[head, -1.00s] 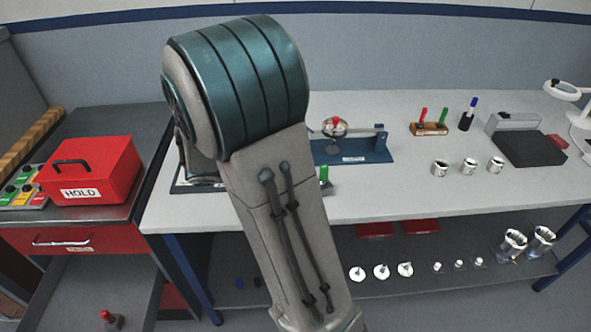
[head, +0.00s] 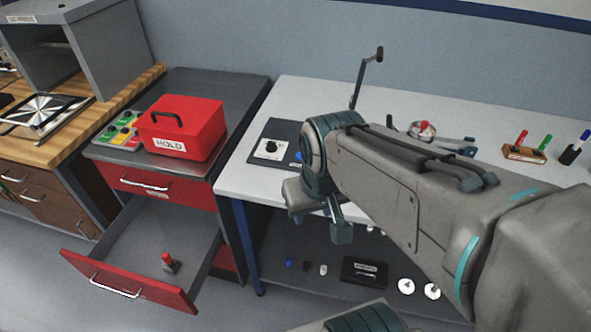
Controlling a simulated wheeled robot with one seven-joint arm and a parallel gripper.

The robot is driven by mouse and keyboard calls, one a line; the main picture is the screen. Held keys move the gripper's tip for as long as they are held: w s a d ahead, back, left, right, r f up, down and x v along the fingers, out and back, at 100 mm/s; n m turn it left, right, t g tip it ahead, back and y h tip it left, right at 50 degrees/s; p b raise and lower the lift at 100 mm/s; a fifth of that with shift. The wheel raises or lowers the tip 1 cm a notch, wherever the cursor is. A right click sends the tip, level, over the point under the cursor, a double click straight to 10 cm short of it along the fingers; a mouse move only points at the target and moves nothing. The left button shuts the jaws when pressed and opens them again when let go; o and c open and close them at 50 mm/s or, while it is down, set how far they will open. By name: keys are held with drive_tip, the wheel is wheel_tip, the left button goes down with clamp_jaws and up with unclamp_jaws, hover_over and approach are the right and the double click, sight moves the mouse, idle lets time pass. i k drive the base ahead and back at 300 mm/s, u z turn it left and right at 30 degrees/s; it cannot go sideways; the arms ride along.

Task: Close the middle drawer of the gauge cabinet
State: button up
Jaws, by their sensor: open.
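The gauge cabinet (head: 190,88) stands at the left with a dark top and red drawer fronts. Its top drawer (head: 160,189) is shut. The middle drawer (head: 128,279) is pulled far out, with a red front and a silver handle. A small red-topped item (head: 168,263) stands inside it. A lower red front shows only partly beneath it. My gripper (head: 320,226) is open and points down near the workbench's front edge, right of the drawer and clear of it. One finger shows clearly; the other is partly hidden.
A red HOLD box (head: 180,128) and a coloured button tray (head: 122,132) sit on the cabinet. The workbench (head: 285,105) is at its right, with small parts on the shelf below. A wood-topped cabinet (head: 50,150) is at the left. Floor is clear before the drawer.

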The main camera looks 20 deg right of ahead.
sight(127, 261)
drive_tip(key=u, duration=1.6)
drive_tip(key=k, duration=0.6)
drive_tip(key=z, duration=0.65)
drive_tip(key=i, duration=1.1)
drive_tip(key=u, duration=0.45)
